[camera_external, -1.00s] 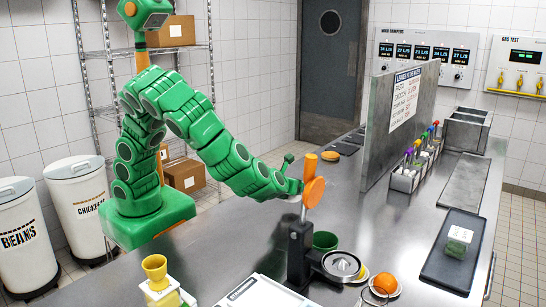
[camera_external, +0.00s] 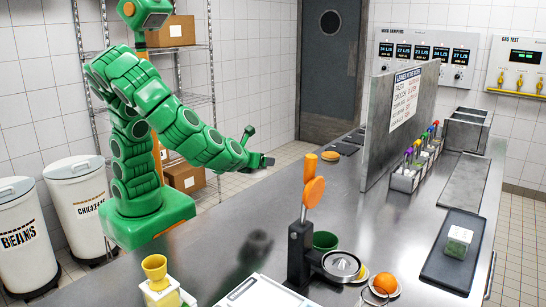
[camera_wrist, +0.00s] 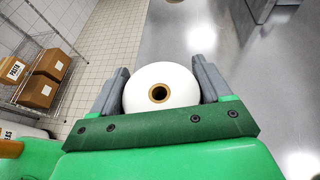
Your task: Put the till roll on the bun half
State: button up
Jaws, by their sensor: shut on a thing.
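My gripper (camera_wrist: 160,92) is shut on the till roll (camera_wrist: 178,79), a white roll with a brown core, held between the two grey fingers in the wrist view. In the outside view my gripper (camera_external: 266,161) is raised above the steel counter near its left edge, and the roll cannot be made out there. A small orange-brown round piece (camera_external: 330,155), which looks like the bun half, lies on the counter toward the far end, to the right of my gripper and apart from it. No bun half shows in the wrist view.
A juicer with an orange lever (camera_external: 314,191) stands mid-counter, with a green cup (camera_external: 325,241) and an orange (camera_external: 385,283) near it. An upright grey panel (camera_external: 399,125) divides the counter. A yellow egg-cup shape (camera_external: 155,270) stands at the front left. The counter's left middle is clear.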

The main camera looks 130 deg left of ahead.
jog(key=shift+s+d+r, duration=0.25)
jog(key=shift+s+d, duration=0.1)
jog(key=shift+s, duration=0.15)
